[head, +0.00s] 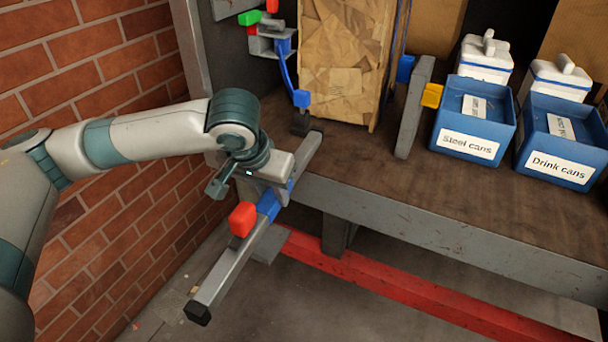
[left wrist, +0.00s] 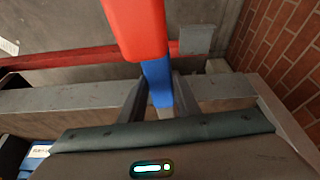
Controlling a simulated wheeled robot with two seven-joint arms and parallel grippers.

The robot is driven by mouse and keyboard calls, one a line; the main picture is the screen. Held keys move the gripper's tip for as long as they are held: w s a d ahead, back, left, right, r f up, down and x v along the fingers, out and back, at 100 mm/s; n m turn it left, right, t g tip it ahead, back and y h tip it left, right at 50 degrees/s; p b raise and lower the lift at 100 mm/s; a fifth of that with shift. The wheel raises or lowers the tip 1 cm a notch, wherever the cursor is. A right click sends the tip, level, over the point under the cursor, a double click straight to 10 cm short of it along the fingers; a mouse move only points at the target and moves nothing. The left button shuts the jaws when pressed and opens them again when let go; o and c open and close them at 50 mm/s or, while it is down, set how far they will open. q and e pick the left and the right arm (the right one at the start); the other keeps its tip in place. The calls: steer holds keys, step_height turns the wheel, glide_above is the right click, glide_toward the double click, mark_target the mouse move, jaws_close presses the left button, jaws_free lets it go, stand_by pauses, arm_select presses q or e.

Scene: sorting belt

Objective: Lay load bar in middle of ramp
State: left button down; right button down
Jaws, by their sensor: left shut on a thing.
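The load bar (head: 225,275) is a long grey bar with black end caps, a blue sleeve and a red block on its side. It slants from lower left to upper right in the head view, across the front left corner of a brown surface. My left gripper (head: 278,190) is shut on the bar near its blue sleeve. In the left wrist view the fingers (left wrist: 158,100) stand on both sides of the blue sleeve (left wrist: 157,80), with the red block (left wrist: 136,25) beyond. I cannot pick out a ramp with certainty. My right gripper is not in view.
The brown surface (head: 355,170) has a grey front edge. A brick wall (head: 80,260) is close on the left.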

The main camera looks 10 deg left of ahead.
arm_select(q)
steer(key=shift+s+a+f+n+y, duration=0.2)
steer(key=shift+a+f+n, duration=0.2)
steer(key=shift+a, duration=0.2)
steer(key=shift+s+a+f+n+y, duration=0.1)
steer(key=shift+s+a+f+n, duration=0.15)
steer(key=shift+a+f+n, duration=0.25)
steer(key=shift+s+a+f+n+y, duration=0.1)
steer(key=shift+s+a+f+n, duration=0.2)
steer(key=shift+a, duration=0.4)
